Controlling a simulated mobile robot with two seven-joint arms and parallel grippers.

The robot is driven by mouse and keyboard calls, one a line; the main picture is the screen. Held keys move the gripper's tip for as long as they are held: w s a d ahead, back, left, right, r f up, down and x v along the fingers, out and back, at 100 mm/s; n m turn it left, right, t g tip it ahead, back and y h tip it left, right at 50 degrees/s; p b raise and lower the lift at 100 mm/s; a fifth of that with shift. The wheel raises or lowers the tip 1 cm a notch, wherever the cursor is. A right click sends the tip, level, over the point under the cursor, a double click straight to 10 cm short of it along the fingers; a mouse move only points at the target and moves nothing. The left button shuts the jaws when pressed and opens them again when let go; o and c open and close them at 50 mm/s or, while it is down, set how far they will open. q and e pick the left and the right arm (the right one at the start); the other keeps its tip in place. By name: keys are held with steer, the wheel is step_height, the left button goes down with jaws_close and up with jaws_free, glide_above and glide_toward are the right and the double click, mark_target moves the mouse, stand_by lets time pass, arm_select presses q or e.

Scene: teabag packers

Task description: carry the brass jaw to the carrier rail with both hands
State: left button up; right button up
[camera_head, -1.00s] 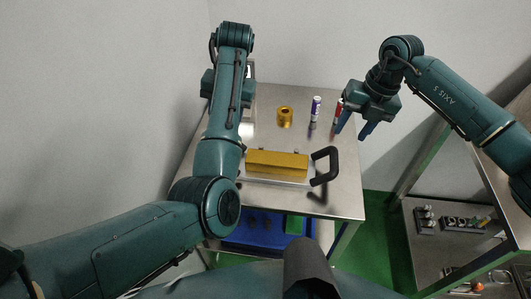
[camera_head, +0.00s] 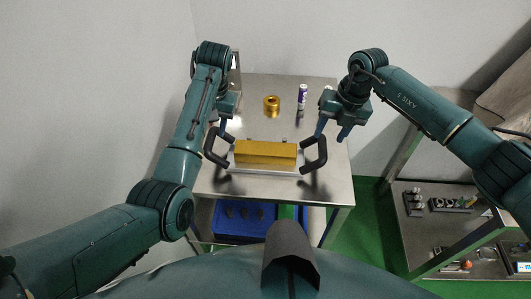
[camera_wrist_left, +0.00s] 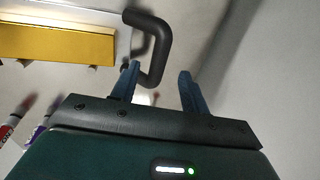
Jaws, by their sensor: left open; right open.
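The brass jaw (camera_head: 265,154) is a long gold block on a pale plate, with a black handle at each end. It lies on the steel table (camera_head: 225,187). My left gripper (camera_head: 227,124) is open and empty, just behind the left handle (camera_head: 211,146). In the left wrist view the handle (camera_wrist_left: 162,40) reaches to my left gripper's open fingers (camera_wrist_left: 158,72); contact is unclear. My right gripper (camera_head: 332,132) is open and empty, above and behind the right handle (camera_head: 321,155). I cannot make out the carrier rail.
A brass ring (camera_head: 271,106) and a white and purple tube (camera_head: 302,97) stand behind the jaw. A blue bin (camera_head: 235,222) sits under the table. A shelf unit (camera_head: 425,250) with small parts stands at the right. A wall runs close along the left.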

mark_target(210, 138)
arm_select(q)
steer(key=f, duration=0.4)
steer(key=a+f, duration=0.1)
steer(key=f, duration=0.1)
steer(key=shift+f, duration=0.15)
arm_select(e)
steer(key=f, duration=0.3)
steer(key=a+f, duration=0.1)
steer(key=f, duration=0.2)
steer(key=shift+a+f, duration=0.15)
steer(key=shift+f, duration=0.05)
arm_select(q)
steer(key=shift+c, duration=0.3)
arm_select(e)
steer(key=shift+c, duration=0.4)
arm_select(q)
jaws_close()
arm_select(e)
jaws_close()
arm_select(q)
steer(key=shift+w+a+r, duration=0.1)
steer(key=shift+r, duration=0.15)
arm_select(e)
steer(key=shift+w+r, duration=0.15)
steer(key=shift+r, duration=0.1)
